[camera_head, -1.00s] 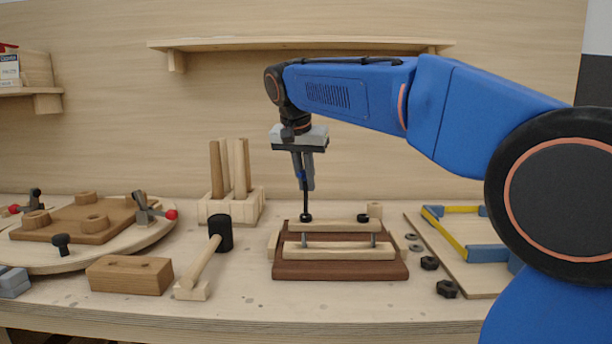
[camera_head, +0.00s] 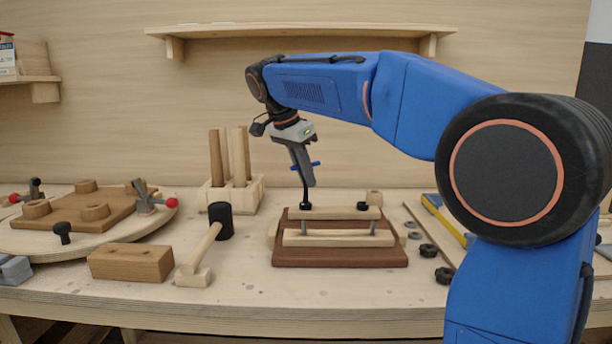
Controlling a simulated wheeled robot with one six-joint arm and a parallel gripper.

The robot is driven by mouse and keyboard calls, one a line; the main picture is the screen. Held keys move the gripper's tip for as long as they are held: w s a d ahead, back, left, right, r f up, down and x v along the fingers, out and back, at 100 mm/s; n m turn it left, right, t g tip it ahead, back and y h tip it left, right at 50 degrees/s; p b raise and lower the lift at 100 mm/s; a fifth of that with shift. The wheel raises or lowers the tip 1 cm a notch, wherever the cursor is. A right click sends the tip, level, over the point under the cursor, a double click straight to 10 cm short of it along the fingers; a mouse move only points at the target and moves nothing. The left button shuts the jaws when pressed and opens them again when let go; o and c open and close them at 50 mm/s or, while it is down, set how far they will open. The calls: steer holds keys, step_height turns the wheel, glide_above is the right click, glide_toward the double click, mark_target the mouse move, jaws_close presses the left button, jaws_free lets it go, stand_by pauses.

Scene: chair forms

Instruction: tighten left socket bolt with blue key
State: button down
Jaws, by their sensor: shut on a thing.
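My gripper (camera_head: 303,172) is shut on the blue key (camera_head: 316,164), a dark hex key with a blue handle part that shows at the sides of the fingers. The key's dark shaft points down to the left socket bolt (camera_head: 306,206), a black round head on the rear pale wooden bar (camera_head: 335,213). The shaft's tip meets the bolt head; how deep it sits is hidden. The right socket bolt (camera_head: 362,206) stands on the same bar with nothing on it. The bars lie on a dark brown wooden base (camera_head: 340,258).
A black-headed mallet (camera_head: 220,222) and a wooden block (camera_head: 131,263) lie left of the base. A box of wooden sticks (camera_head: 233,190) stands behind. Black nuts (camera_head: 428,250) and a board with a yellow strip (camera_head: 445,220) are at right. A shelf (camera_head: 300,31) hangs above.

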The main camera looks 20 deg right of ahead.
steer(key=m+g, duration=0.1)
steer(key=m, duration=0.1)
steer(key=m+g, duration=0.1)
steer(key=m, duration=0.2)
steer(key=shift+h, duration=0.3)
steer(key=m, duration=0.2)
steer(key=m+g, duration=0.1)
steer(key=m, duration=0.1)
steer(key=shift+m+g, duration=0.3)
steer(key=shift+r+n+t, duration=0.1)
steer(key=shift+n+t, duration=0.4)
steer(key=shift+n, duration=0.6)
steer(key=shift+r, duration=2.45)
